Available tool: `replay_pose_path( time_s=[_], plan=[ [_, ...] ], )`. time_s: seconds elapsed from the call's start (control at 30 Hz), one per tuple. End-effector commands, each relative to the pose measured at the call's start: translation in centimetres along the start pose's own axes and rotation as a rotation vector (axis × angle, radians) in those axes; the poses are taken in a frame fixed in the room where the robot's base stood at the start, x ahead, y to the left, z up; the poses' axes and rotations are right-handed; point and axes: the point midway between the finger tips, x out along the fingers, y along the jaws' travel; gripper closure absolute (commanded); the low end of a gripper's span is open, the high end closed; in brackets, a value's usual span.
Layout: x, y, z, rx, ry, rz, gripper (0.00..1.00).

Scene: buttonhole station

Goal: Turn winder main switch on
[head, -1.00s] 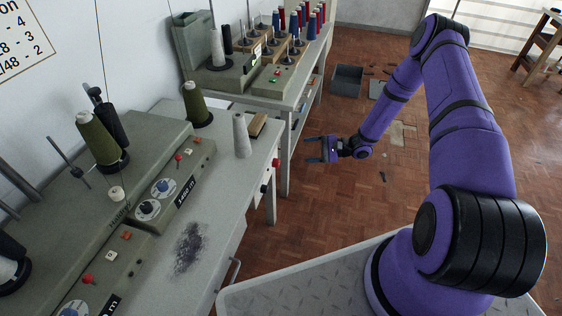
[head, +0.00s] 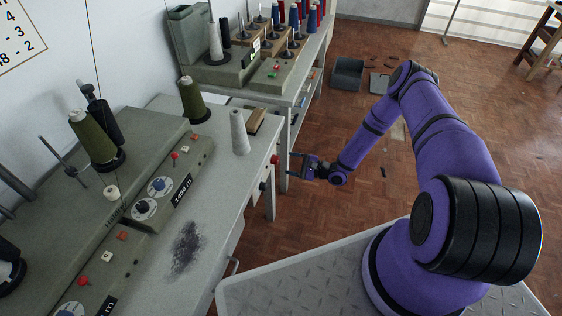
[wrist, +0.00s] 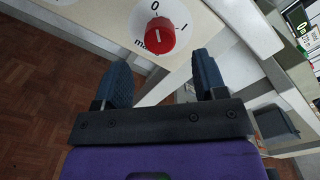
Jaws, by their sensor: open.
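The main switch is a red rotary knob (wrist: 160,36) on a white round plate marked 0, 1 and partly hidden "ma…". Its white line points roughly at the 0. The knob (head: 275,159) also shows in the head view, on the front side of the grey winder table (head: 222,177). My gripper (head: 291,166) is open and empty, just right of the knob in the head view. In the wrist view my gripper (wrist: 161,65) has its fingers spread, with the knob beyond and between them, apparently apart from both.
A dark knob (head: 262,186) sits on the same table side, nearer than the red one. A white cone (head: 239,132) stands near the table edge. A second table with a machine (head: 270,75) and several thread cones stands behind. The floor on the right is mostly clear.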

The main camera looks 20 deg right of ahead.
Motion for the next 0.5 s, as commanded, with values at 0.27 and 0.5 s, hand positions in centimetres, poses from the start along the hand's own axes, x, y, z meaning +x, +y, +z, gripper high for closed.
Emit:
replay_pose_path(
  time_s=[0.27,0.5],
  plan=[
    [3.8,0.0,0.0,-0.002,-0.001,0.001,0.35],
    [4.7,-0.1,0.0,-0.001,-0.001,0.0,0.35]
  ],
)
